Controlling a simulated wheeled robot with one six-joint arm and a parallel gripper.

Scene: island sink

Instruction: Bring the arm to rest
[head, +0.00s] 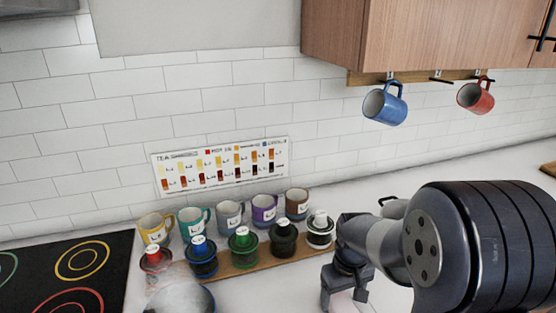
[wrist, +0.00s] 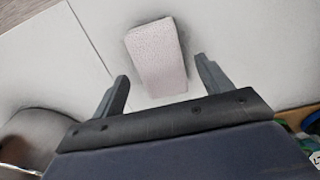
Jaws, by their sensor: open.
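My gripper (head: 343,292) hangs low over the white counter at the lower right of the head view, with my arm reaching in from the right. In the wrist view my gripper (wrist: 163,84) has its two fingers spread wide with nothing held between them. A pale pink speckled block (wrist: 157,57), like a sponge, lies on the counter just beyond the fingertips, apart from them. A bit of pale pink also shows under my gripper in the head view, mostly hidden.
Several labelled mugs (head: 229,213) and lidded jars (head: 243,245) stand on a wooden board left of my gripper. A pot-like vessel (head: 180,300) steams beside the hob (head: 70,270). A blue mug (head: 385,104) and a red mug (head: 476,97) hang under the cabinet (head: 420,40).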

